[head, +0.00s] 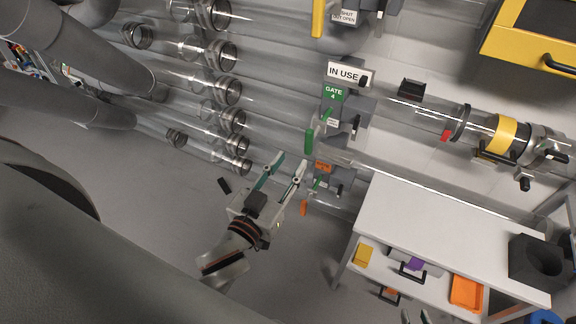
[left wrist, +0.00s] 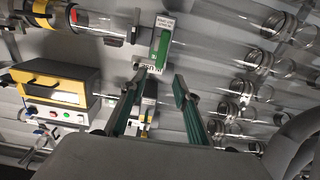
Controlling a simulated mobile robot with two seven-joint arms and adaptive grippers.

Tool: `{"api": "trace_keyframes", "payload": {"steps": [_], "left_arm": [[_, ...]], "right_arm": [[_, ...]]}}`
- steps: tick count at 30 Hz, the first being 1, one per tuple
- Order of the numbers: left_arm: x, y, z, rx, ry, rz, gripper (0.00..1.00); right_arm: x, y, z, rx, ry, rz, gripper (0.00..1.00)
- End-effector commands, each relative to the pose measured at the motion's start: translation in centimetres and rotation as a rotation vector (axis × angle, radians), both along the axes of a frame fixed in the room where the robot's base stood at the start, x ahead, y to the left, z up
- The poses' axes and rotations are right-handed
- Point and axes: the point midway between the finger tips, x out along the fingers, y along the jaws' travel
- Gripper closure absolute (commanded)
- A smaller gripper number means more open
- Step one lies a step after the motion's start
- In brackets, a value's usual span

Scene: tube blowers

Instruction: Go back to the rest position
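My left gripper (head: 292,160) is in the middle of the head view, in front of the clear tubes and left of the gate blocks. Its two green-padded fingers are spread with nothing between them. In the left wrist view the fingers of the left gripper (left wrist: 160,82) also stand apart and empty. Two pale fingertips of my right gripper (head: 416,317) show at the bottom edge of the head view, apart from each other, below the white table. The rest of the right gripper is out of frame.
Gate blocks with an "IN USE" sign (head: 349,74) and a green "GATE 4" label (head: 334,92) stand on the clear tubes. A white table (head: 440,235) with an orange tray (head: 466,293) is at right. A yellow box (head: 535,35) is at upper right. Grey floor lies below the left gripper.

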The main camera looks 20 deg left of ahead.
Motion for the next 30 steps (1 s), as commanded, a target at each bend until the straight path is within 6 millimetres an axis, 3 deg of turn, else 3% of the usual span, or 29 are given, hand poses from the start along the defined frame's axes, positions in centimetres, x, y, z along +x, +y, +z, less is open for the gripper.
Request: {"api": "trace_keyframes", "payload": {"steps": [11, 14, 17, 24, 27, 30], "left_arm": [[0.0, 0.0, 0.0, 0.0, 0.001, -0.001, 0.69], [-0.2, -0.1, -1.3, 0.009, 0.026, -0.009, 0.69], [-1.0, -0.4, -5.0, 0.039, 0.103, -0.035, 0.69], [-6.3, -0.8, -18.1, 0.144, 0.386, -0.149, 0.69], [-8.8, -0.6, -22.2, 0.18, 0.479, -0.193, 0.69], [-10.6, -0.3, -24.8, 0.204, 0.541, -0.224, 0.69]], "right_arm": [[0.0, 0.0, 0.0, 0.001, -0.001, 0.0, 0.74], [0.0, 0.1, 0.0, 0.001, -0.001, 0.0, 0.74], [0.0, 0.1, 0.0, 0.001, -0.001, 0.0, 0.74], [0.0, 0.1, 0.0, 0.002, -0.001, -0.001, 0.74], [0.0, 0.1, 0.0, 0.002, -0.001, -0.001, 0.74], [0.0, 0.1, 0.0, 0.001, -0.001, 0.0, 0.74]]}}
